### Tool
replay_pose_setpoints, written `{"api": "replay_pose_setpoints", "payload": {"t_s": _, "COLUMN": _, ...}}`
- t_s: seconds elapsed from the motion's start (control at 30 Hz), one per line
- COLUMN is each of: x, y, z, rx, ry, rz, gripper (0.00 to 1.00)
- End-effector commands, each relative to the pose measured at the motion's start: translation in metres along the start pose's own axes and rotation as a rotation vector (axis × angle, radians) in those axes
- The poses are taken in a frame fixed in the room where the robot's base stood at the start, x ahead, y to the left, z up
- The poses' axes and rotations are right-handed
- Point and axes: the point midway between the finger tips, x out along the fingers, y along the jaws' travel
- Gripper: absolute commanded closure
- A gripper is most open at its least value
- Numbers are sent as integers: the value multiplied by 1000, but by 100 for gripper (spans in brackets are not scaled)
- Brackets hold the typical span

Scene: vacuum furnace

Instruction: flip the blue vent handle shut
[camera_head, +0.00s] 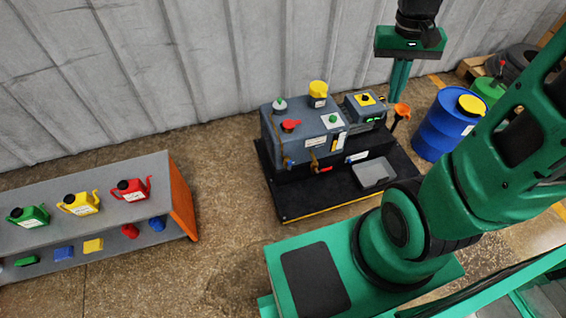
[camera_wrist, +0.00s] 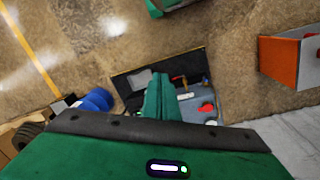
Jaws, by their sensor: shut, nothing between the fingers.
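The dark grey furnace unit (camera_head: 272,130) stands on a black base. A small blue handle (camera_head: 288,162) shows low on its front left; its exact angle is too small to tell. Another small blue part (camera_head: 349,159) shows further right on the front, with a red handle (camera_head: 324,170) between them. My gripper (camera_head: 399,92) is raised behind and to the right of the unit, fingers down, apart from all the handles. In the wrist view its fingers (camera_wrist: 158,98) are shut together and empty, covering part of the unit.
A grey tray (camera_head: 374,173) lies on the base. A blue drum (camera_head: 443,128) stands right. A shelf with colored cans (camera_head: 150,165) stands left; floor between is clear.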

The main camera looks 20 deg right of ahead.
Motion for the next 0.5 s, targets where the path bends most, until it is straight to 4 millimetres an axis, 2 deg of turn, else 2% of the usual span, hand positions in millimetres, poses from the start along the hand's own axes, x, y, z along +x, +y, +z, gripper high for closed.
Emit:
{"api": "replay_pose_setpoints", "payload": {"t_s": 0.03, "x": 6, "y": -12, "z": -16, "rx": -18, "ry": -3, "rz": 17, "gripper": 100}}
{"api": "replay_pose_setpoints", "payload": {"t_s": 0.2, "x": 28, "y": -52, "z": -65, "rx": -63, "ry": 6, "rz": 66, "gripper": 100}}
{"api": "replay_pose_setpoints", "payload": {"t_s": 0.37, "x": 58, "y": -96, "z": -105, "rx": -109, "ry": 17, "rz": 107, "gripper": 100}}
{"api": "replay_pose_setpoints", "payload": {"t_s": 0.5, "x": 90, "y": -139, "z": -133, "rx": -153, "ry": 30, "rz": 139, "gripper": 100}}
